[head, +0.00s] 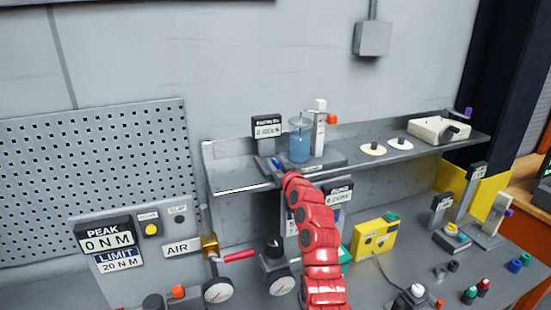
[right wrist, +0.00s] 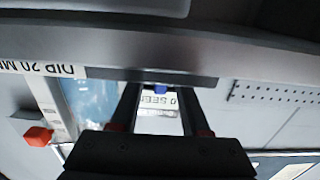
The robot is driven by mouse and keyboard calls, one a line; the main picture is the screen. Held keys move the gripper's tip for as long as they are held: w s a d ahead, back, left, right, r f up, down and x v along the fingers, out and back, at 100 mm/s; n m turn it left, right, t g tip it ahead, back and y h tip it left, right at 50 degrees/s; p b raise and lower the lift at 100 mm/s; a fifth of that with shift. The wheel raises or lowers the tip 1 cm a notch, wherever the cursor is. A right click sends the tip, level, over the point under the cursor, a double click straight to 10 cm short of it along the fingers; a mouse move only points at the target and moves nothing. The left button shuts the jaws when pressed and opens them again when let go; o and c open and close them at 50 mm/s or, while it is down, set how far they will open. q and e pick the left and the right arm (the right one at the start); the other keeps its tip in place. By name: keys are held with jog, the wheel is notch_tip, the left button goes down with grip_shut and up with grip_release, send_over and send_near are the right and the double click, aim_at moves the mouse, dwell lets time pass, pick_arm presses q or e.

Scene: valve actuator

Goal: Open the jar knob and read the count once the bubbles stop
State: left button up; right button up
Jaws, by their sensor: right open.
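The clear jar (head: 299,145) of blue liquid stands upright on the shelf; it also shows in the right wrist view (right wrist: 92,100). I cannot make out bubbles. An orange knob (head: 332,119) is on the pale post right of the jar; the wrist view shows it too (right wrist: 38,136). A small display (head: 266,129) stands left of the jar; its text is too small to read fully. My right gripper (right wrist: 158,100) is open, with a small blue part (right wrist: 160,90) and a display between its fingers. Contact is unclear. My left gripper is out of view.
The shelf (head: 232,176) also holds two pale discs (head: 373,149) and a cream box (head: 438,130) at right. Below are gauges (head: 218,290), a red-handled air valve (head: 238,256) and a yellow box (head: 374,238).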

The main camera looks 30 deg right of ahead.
jog(key=shift+w+f, duration=0.1)
jog(key=shift+w, duration=0.2)
jog(key=shift+c, duration=0.2)
grip_shut()
